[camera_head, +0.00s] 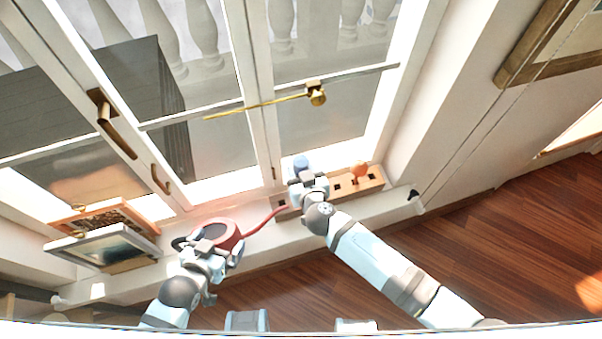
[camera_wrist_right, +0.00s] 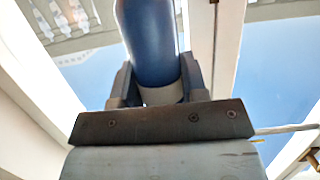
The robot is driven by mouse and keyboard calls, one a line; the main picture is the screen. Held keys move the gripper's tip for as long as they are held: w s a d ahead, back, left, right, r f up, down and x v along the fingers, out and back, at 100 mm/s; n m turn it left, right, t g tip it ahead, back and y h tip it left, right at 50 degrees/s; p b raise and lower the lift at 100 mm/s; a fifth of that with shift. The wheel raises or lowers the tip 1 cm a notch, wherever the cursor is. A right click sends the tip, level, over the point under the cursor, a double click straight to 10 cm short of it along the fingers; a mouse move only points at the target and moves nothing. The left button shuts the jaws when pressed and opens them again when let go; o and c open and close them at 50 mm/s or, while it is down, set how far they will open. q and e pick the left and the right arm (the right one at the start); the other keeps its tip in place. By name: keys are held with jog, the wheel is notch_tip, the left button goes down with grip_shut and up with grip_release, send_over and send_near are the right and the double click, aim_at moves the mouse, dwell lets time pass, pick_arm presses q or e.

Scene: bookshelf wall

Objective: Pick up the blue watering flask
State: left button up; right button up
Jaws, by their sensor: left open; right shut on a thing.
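The blue flask (camera_head: 301,162) stands up out of my right gripper (camera_head: 304,178) in front of the window. In the right wrist view the blue flask (camera_wrist_right: 152,42) sits between the two dark fingers of my right gripper (camera_wrist_right: 156,88). The fingers are shut on its pale lower part. Its base is hidden by the gripper. My left gripper (camera_head: 208,244) is open, at the red watering can on the sill. I cannot tell whether it touches the can.
The red watering can (camera_head: 226,234) has a long spout pointing right. A wooden block with square holes (camera_head: 372,182) lies behind my right gripper and holds an orange-brown object (camera_head: 360,171). Framed pictures (camera_head: 104,246) lean at the left. A gold rod (camera_head: 262,103) crosses the window.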

notch_tip(320, 180, up, 15)
jog(key=p, duration=0.4)
jog(key=shift+r, duration=0.1)
jog(key=s+d+r+m+h, duration=0.1)
jog(key=d+r, duration=0.3)
jog(key=d, duration=0.4)
jog(key=s+d+r+m+h, duration=0.1)
jog(key=d+r+h, duration=0.1)
jog(key=d, duration=0.6)
jog(key=s+d+r+m+h, duration=0.1)
jog(key=d+r, duration=0.4)
jog(key=d, duration=0.3)
jog(key=shift+d+r+m+t+h, duration=0.2)
jog(key=shift+r+m+t+h, duration=0.1)
jog(key=shift+r+t, duration=0.1)
jog(key=shift+s, duration=0.1)
